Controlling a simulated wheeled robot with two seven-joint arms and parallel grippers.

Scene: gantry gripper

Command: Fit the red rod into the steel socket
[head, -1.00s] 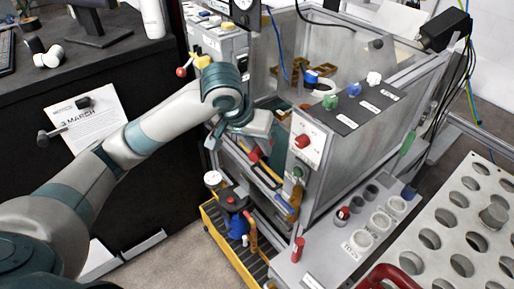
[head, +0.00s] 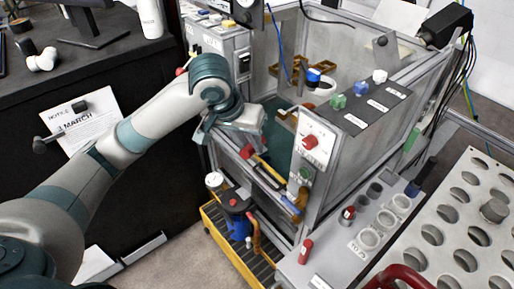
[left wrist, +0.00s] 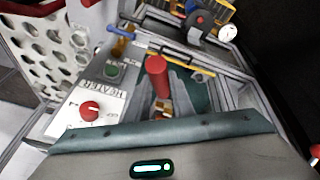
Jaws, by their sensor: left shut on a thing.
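My left gripper (head: 252,144) is over the front edge of the framed metal enclosure. It is shut on the red rod (head: 246,152), of which only a small red part shows in the head view. In the left wrist view the red rod (left wrist: 157,76) sticks out beyond the fingers (left wrist: 164,106). Several round sockets sit on a grey shelf at lower right, including pale rings (head: 368,239) and darker ones (head: 374,190); I cannot tell which is the steel socket. My right gripper is not in view.
A heater panel with a red knob (head: 310,141) stands right of the gripper. A yellow bar (head: 268,167) crosses just below it. Another red peg (head: 305,251) stands on the shelf. A perforated plate (head: 450,212) lies at right. A yellow crate (head: 225,238) is below.

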